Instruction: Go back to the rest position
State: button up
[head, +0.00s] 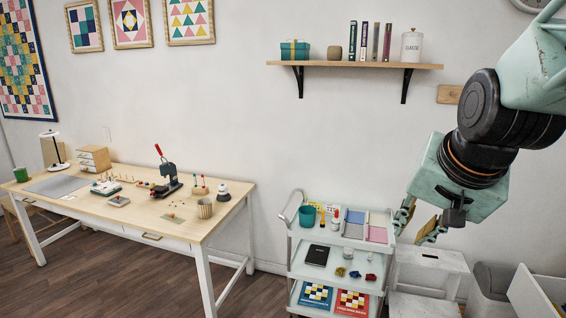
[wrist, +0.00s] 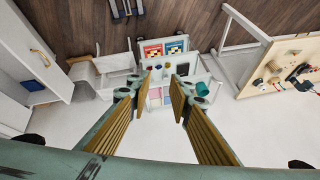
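My gripper (head: 420,222) hangs at the right of the head view, just right of and near the height of the trolley's top, in front of the white wall. In the wrist view, my gripper (wrist: 173,84) shows its two yellow-padded fingers spread apart with a clear gap. Nothing is between them. The arm comes in from the upper right of the head view. The trolley shows beyond the fingertips in the wrist view, partly covered by them.
A white trolley (head: 293,243) with cups and books stands left of my gripper. White step stool (head: 430,262) is below it. A long worktable (head: 140,208) with tools stands at left. A wooden shelf (head: 355,65) hangs on the wall.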

jog(key=s+a+r+n+g, duration=0.1)
jog(key=s+a+n, duration=0.2)
jog(key=s, duration=1)
jog(key=s+a+r+n+g, duration=0.1)
jog(key=s+a+n, duration=0.2)
jog(key=s, duration=1)
jog(key=shift+g+y, duration=0.3)
jog(key=shift+s+d, duration=0.1)
jog(key=shift+d, duration=0.05)
